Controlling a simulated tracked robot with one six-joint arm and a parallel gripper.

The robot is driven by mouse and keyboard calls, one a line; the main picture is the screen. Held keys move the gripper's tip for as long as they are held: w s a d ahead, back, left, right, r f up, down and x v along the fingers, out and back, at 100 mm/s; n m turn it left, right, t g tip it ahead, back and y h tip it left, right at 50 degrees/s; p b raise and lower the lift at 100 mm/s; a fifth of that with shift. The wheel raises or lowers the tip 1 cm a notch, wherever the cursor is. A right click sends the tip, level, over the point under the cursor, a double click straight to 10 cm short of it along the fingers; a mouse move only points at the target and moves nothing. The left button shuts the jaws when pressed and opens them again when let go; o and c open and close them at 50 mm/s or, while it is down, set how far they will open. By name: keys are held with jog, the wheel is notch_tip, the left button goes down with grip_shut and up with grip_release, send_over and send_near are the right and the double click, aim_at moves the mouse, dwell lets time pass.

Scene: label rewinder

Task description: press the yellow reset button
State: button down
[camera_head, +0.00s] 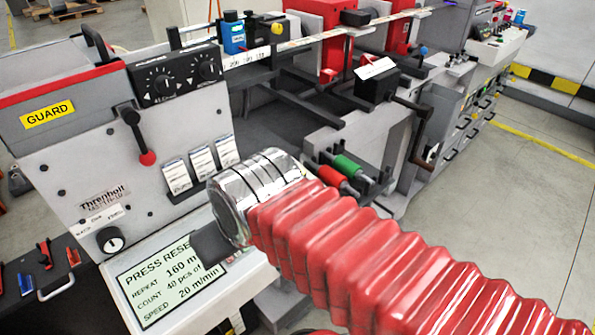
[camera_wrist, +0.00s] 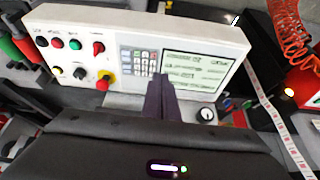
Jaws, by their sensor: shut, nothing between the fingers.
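In the wrist view, a pale control panel (camera_wrist: 130,35) carries the buttons, a keypad and a lit screen (camera_wrist: 195,70). A small yellow button (camera_wrist: 58,70) sits in the row nearer my gripper, at the panel's left. A red mushroom knob on a yellow base (camera_wrist: 104,82) stands between it and the keypad (camera_wrist: 138,62). My gripper (camera_wrist: 160,82) is shut and empty, its dark fingers in front of the area between keypad and screen. Whether it touches the panel cannot be told. In the head view my gripper (camera_head: 212,246) is beside the screen (camera_head: 162,278), which reads "PRESS RESE…"; my arm hides the buttons.
A black knob (camera_wrist: 80,74) sits between the yellow button and the mushroom knob. Green, red and other small buttons and a red switch (camera_wrist: 98,48) line the farther row. A lever with a red ball (camera_head: 147,158) and a crank (camera_head: 420,140) stick out from the machine.

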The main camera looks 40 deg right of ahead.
jog(key=w+d+m+t+y, duration=0.25)
jog(key=w+d+m, duration=0.65)
jog(key=w+m, duration=0.45)
jog(key=d+m+t+h, duration=0.2)
jog(key=d+m+h, duration=0.3)
jog(key=d+m, duration=1.2)
jog(key=d, duration=0.5)
jog(key=shift+w+d, duration=0.3)
jog(key=shift+d, duration=0.1)
jog(key=shift+f, duration=0.2)
jog(key=shift+w+f, duration=0.25)
jog(key=shift+f, duration=1.15)
jog(key=shift+w+f, duration=0.2)
jog(key=shift+f, duration=1.25)
jog(key=shift+w+f, duration=0.25)
jog(key=shift+f, duration=1.15)
jog(key=shift+f, duration=0.1)
